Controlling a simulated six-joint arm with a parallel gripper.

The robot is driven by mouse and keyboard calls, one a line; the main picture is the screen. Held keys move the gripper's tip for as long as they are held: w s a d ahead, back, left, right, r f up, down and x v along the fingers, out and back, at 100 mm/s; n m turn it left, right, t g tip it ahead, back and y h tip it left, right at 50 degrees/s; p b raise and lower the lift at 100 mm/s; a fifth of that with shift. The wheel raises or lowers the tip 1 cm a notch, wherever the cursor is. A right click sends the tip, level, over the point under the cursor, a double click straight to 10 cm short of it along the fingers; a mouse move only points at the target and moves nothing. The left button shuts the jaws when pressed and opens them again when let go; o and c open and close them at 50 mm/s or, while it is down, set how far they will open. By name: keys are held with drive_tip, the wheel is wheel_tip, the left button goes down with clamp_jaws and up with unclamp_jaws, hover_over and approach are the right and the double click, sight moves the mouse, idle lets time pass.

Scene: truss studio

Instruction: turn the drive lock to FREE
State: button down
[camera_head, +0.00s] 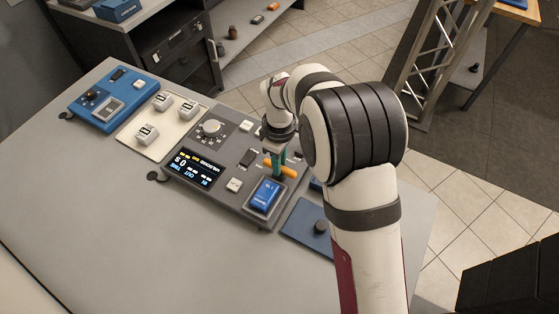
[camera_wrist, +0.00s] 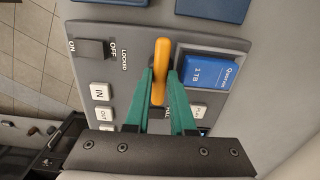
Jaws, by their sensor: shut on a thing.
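The drive lock is an orange lever (camera_wrist: 161,62) on a dark grey recorder panel; it also shows in the head view (camera_head: 287,171). The word LOCKED is printed to its left in the wrist view. My gripper (camera_wrist: 161,78) has green fingers, one on each side of the lever, and is shut on it. In the head view my gripper (camera_head: 278,167) reaches down onto the panel. A blue 1 TB drive (camera_wrist: 207,74) sits in a bay beside the lever, and it also shows in the head view (camera_head: 265,194). The fingers hide part of the panel lettering.
An ON/OFF switch (camera_wrist: 91,49) and IN button (camera_wrist: 100,91) lie near the lever. The panel has a lit display (camera_head: 192,170) and a round knob (camera_head: 211,129). A beige plate (camera_head: 145,138) with white blocks and a blue unit (camera_head: 79,111) stand left. The table front is clear.

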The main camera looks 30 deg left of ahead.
drive_tip(key=c, duration=0.8)
unclamp_jaws()
drive_tip(key=shift+o, duration=0.2)
wheel_tip(320, 180, up, 16)
drive_tip(key=shift+f, duration=0.15)
